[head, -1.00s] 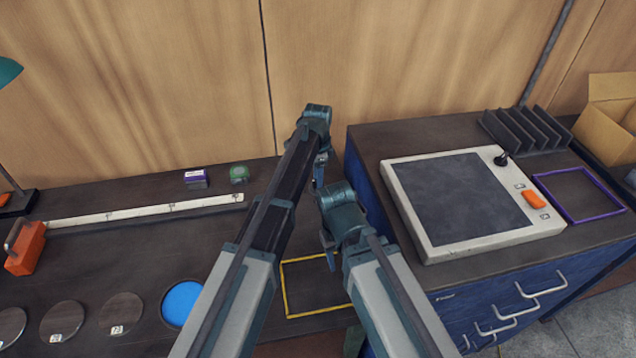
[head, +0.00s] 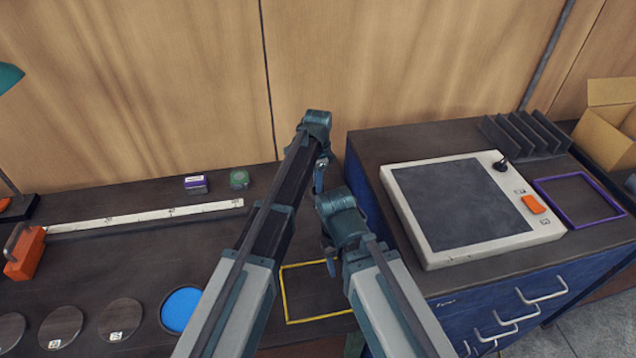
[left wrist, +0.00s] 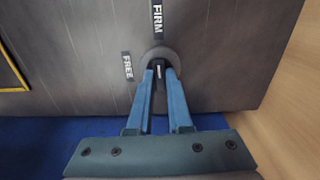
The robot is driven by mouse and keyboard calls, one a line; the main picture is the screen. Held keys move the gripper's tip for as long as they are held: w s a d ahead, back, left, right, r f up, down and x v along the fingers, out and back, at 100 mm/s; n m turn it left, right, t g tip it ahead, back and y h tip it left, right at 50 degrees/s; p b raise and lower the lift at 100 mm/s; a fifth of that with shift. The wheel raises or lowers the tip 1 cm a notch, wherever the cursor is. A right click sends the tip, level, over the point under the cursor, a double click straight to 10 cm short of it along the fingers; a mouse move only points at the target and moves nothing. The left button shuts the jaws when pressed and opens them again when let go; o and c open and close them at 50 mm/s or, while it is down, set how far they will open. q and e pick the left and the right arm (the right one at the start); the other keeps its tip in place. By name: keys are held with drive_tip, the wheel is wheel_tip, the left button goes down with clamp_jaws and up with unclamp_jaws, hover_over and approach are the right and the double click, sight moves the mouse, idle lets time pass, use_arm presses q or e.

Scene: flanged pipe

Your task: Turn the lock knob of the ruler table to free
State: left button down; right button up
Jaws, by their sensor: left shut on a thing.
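The lock knob (left wrist: 159,54) shows in the left wrist view as a round grey disc with a dark grip bar on the dark surface of the ruler table (left wrist: 90,80). A FIRM label (left wrist: 157,18) lies above the knob and a FREE label (left wrist: 127,66) to its left. A pale mark on the bar lies roughly in line with FIRM. My left gripper (left wrist: 163,73) is shut on the bar, one blue finger on each side. In the head view the left gripper (head: 320,178) is at the table's right end; the knob is hidden there. My right gripper (head: 331,260) hangs nearby, its jaws unclear.
A long white ruler (head: 140,217) lies on the table, with an orange block (head: 24,255) at its left end. A purple box (head: 195,184) and green item (head: 239,179) stand behind. A yellow frame (head: 288,295) is near my arms. A blue cabinet (head: 400,150) stands close right.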

use_arm(q)
drive_tip(key=n, duration=1.3)
drive_tip(key=shift+n, duration=2.2)
drive_tip(key=c, duration=0.8)
unclamp_jaws()
drive_tip(key=shift+c, duration=0.2)
drive_tip(key=shift+r, duration=0.15)
use_arm(e)
drive_tip(key=shift+r, duration=0.1)
